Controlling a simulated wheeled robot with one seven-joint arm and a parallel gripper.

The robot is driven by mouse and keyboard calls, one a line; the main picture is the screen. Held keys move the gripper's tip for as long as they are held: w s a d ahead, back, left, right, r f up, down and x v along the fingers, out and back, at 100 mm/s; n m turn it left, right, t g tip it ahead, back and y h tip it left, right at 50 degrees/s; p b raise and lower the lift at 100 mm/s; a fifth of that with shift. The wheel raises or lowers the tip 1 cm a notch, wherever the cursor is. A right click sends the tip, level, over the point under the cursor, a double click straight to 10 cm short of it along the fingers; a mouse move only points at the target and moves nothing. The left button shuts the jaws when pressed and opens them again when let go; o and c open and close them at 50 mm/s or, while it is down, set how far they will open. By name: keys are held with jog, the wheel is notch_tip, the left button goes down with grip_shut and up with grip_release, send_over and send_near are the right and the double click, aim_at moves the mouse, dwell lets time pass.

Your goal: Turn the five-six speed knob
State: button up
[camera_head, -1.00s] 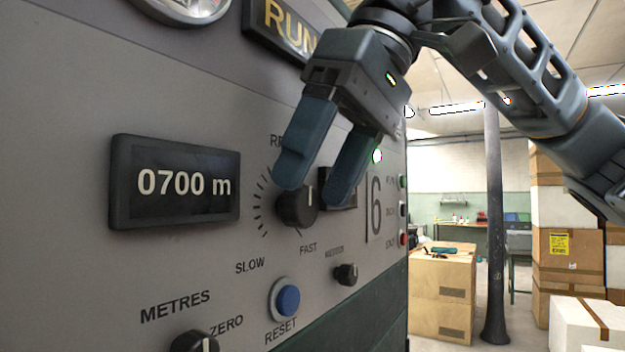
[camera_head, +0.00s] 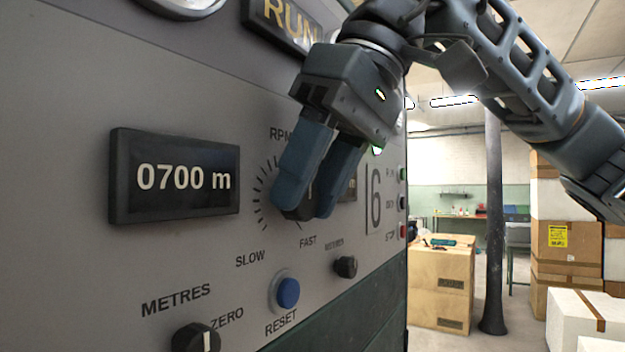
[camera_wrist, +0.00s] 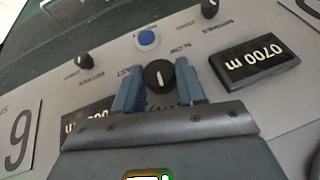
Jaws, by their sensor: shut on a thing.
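The speed knob (camera_head: 298,212) is a round black knob under the RPM label on the grey panel, with a dial of tick marks and SLOW and FAST below. In the wrist view the knob (camera_wrist: 158,75) shows a white pointer line and sits between the two blue fingers. My gripper (camera_head: 307,202) is shut on it, one finger on each side; in the head view the fingers hide most of the knob and its pointer. A large 6 (camera_head: 375,199) is printed right of it.
A 0700 m display (camera_head: 183,178) is left of the knob. A smaller display (camera_wrist: 88,118) is partly hidden by my gripper. Below are a blue RESET button (camera_head: 288,292), a METRES knob (camera_head: 195,338) and a small black knob (camera_head: 345,267). Boxes stand beyond the panel.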

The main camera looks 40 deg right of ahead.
jog(key=shift+c, duration=0.8)
jog(key=y+b, duration=0.1)
jog(key=b, duration=0.2)
jog(key=shift+w+d+f+g+y, duration=0.1)
jog(key=shift+d+f+g+y, duration=0.05)
jog(key=shift+f+g+y, duration=0.2)
jog(key=shift+d+r+m+y+b, duration=0.1)
jog(key=shift+r+m+y+b, duration=0.25)
jog(key=shift+y+b, duration=0.4)
jog(key=shift+f, duration=0.1)
jog(key=o, duration=1.1)
jog(key=shift+c, duration=0.2)
jog(key=v, duration=0.8)
jog(key=shift+b, duration=0.35)
jog(key=shift+f, duration=0.1)
